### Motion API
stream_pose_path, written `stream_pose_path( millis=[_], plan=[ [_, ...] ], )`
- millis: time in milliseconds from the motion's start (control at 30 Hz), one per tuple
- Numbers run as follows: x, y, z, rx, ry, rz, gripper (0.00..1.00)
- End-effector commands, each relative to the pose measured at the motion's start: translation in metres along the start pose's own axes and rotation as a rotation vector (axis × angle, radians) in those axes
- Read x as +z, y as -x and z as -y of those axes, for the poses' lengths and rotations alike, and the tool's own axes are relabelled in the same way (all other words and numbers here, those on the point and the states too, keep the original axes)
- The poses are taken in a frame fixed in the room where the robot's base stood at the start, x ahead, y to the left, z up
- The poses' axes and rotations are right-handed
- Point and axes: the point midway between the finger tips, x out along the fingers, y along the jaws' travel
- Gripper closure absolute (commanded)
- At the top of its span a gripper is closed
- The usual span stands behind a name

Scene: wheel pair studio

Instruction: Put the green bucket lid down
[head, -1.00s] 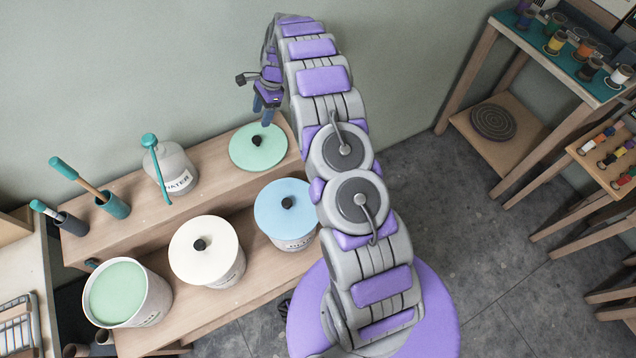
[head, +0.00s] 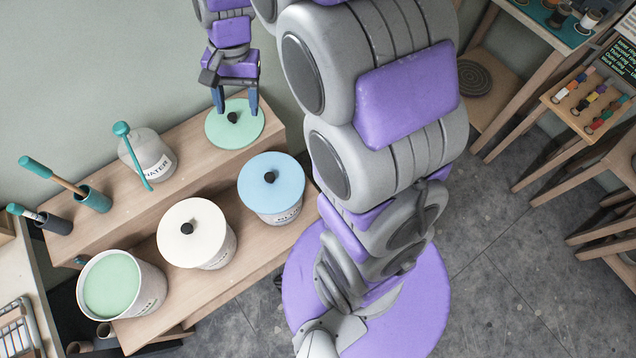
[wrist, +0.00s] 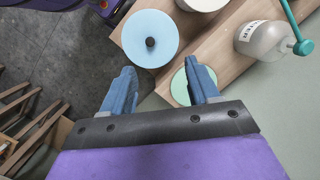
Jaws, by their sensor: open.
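The green lid (head: 222,133) with a black knob lies flat on the upper wooden shelf, near its right end. My gripper (head: 236,108) is open, its two blue fingers apart and pointing down around the knob in the head view. I cannot tell how high the fingertips are above the lid. In the wrist view the lid (wrist: 180,92) is partly hidden behind one finger of my gripper (wrist: 160,72), and nothing is between the fingers. The green bucket (head: 112,285) stands uncovered at the left end of the lower shelf, with pale green contents showing.
A white-lidded bucket (head: 192,232) and a blue-lidded bucket (head: 271,182) stand on the lower shelf. A water jar (head: 150,155) with a teal-handled tool and cups holding brushes (head: 93,199) are on the upper shelf (head: 185,147). Wooden racks stand at the right.

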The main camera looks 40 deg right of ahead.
Motion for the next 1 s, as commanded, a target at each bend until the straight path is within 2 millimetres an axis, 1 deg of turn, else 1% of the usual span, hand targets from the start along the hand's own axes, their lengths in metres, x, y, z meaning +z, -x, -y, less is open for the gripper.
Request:
stream_pose_path(
  millis=[33,100,267,300,400,500,600,700,800,1000],
  plan=[
    [0.017,0.005,-0.009,0.010,0.042,-0.009,0.40],
    [0.039,0.009,-0.023,0.031,0.106,-0.015,0.40],
    [0.086,0.013,-0.058,0.077,0.244,-0.028,0.40],
    [0.098,0.012,-0.067,0.089,0.278,-0.028,0.40],
    [0.125,0.011,-0.090,0.119,0.363,-0.033,0.40],
    [0.150,0.006,-0.113,0.146,0.444,-0.035,0.40],
    [0.171,0.000,-0.134,0.172,0.510,-0.034,0.40],
    [0.185,-0.005,-0.149,0.188,0.559,-0.034,0.40],
    [0.193,-0.009,-0.159,0.201,0.589,-0.031,0.40],
    [0.196,-0.010,-0.163,0.206,0.604,-0.031,0.40]
  ],
)
